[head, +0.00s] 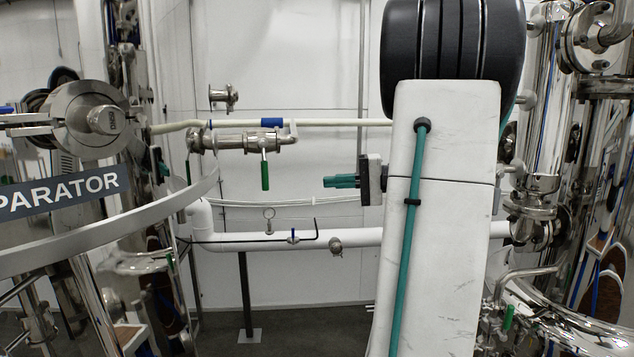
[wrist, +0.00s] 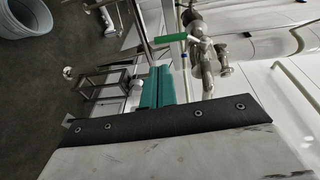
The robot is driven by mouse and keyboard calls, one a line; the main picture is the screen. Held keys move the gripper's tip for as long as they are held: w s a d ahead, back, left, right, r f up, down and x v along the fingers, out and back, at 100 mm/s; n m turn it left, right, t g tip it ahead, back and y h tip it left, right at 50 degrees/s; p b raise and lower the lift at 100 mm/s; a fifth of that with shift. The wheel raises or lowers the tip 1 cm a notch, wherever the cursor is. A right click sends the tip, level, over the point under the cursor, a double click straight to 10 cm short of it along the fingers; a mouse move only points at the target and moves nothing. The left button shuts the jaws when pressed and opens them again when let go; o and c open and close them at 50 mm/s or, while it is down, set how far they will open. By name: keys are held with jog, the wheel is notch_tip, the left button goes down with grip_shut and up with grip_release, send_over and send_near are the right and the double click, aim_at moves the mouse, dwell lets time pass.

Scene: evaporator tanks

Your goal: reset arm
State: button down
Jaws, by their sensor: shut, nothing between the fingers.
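My gripper (head: 341,182) has teal fingers on a dark mount and points left in the head view, in front of the white wall. The fingers are closed together with nothing between them. My white arm link with a teal cable stands upright to the right of it. In the wrist view the teal fingers (wrist: 157,87) stick out past a dark plate with bolts, side by side. In the head view a valve with a green handle (head: 265,172) is to the left of my gripper and appears apart from it.
A shiny evaporator tank (head: 70,205) with a curved rim is on the left. Metal columns and pipes (head: 545,110) stand close on the right of my arm. A white pipe (head: 290,239) runs low along the wall. A grey bucket (wrist: 27,17) is on the floor.

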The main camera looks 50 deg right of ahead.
jog(key=shift+s+d, duration=0.25)
jog(key=shift+s, duration=0.15)
jog(key=s+a+f+g+h, duration=0.1)
jog(key=s+a+f+g, duration=0.1)
jog(key=a+f+g, duration=0.5)
jog(key=s+a+f+g, duration=0.15)
jog(key=a+f, duration=0.25)
jog(key=a, duration=0.4)
jog(key=s+a+f+n+g+h, duration=0.1)
jog(key=s+a+n+h, duration=0.3)
jog(key=a, duration=0.6)
jog(key=s+a+n+g+h, duration=0.3)
jog(key=a+n, duration=0.4)
jog(key=a, duration=0.3)
jog(key=shift+s+f+h, duration=0.35)
jog(key=shift+s+h, duration=0.15)
jog(key=shift+s, duration=0.65)
jog(key=shift+a+g, duration=0.1)
jog(key=shift+g, duration=0.15)
